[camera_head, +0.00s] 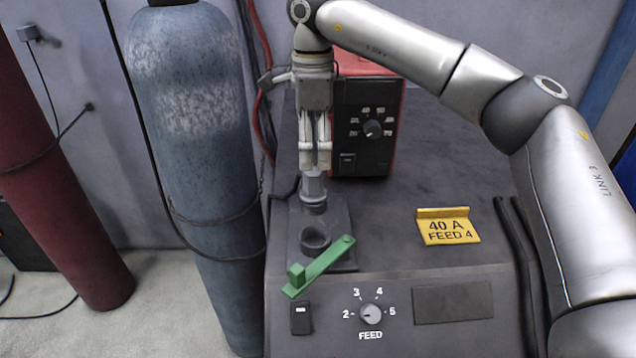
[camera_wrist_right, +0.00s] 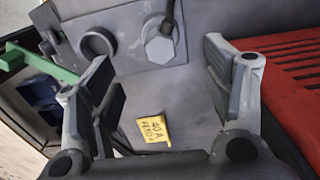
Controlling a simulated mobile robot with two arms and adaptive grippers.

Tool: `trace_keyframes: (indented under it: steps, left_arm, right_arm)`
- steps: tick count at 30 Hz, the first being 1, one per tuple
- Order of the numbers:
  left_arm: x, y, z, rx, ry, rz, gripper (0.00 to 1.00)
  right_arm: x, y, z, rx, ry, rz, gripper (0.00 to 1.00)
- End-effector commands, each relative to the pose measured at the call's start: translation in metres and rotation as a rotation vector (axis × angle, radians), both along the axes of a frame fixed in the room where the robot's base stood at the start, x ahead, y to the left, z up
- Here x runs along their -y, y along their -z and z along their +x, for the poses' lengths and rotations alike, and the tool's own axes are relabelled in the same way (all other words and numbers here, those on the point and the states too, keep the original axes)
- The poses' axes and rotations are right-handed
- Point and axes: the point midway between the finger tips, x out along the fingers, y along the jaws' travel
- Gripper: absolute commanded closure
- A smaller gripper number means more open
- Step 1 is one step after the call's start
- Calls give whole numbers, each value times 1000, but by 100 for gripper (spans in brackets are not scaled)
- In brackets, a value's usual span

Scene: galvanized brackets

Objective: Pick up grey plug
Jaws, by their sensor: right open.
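The grey plug (camera_head: 314,187) stands upright in the back of a dark plate on top of the machine. In the right wrist view the plug (camera_wrist_right: 160,47) is at the top, with a cable at it, ahead of the fingers. My right gripper (camera_head: 315,165) points down just above the plug, its fingers apart and empty. In the right wrist view the open gripper (camera_wrist_right: 165,85) has one finger on each side, and the plug lies between their lines. I cannot tell whether the fingertips touch the plug. My left gripper is not in view.
An empty round socket (camera_head: 316,237) is in front of the plug. A green lever (camera_head: 320,266) lies across the plate's front. A yellow sign (camera_head: 448,227) reads 40 A FEED 4. A red and black unit (camera_head: 367,125) stands close behind my gripper. A blue cylinder (camera_head: 190,130) is at left.

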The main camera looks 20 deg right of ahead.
Motion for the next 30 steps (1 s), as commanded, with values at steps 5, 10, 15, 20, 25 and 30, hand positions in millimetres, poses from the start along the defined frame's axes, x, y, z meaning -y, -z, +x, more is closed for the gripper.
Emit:
trace_keyframes:
  steps: [5,10,15,20,25,30]
  left_arm:
    - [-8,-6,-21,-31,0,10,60]
    - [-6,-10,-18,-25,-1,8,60]
    - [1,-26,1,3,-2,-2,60]
    - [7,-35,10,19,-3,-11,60]
    - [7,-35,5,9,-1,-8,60]
    - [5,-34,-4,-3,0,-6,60]
  right_arm:
    - [1,27,0,-3,1,0,27]
    - [0,39,0,-2,1,1,27]
    - [-2,57,2,-4,1,-1,27]
    - [-3,80,3,-3,2,0,27]
    - [-3,90,3,-1,2,1,27]
    - [-3,90,4,0,2,1,29]
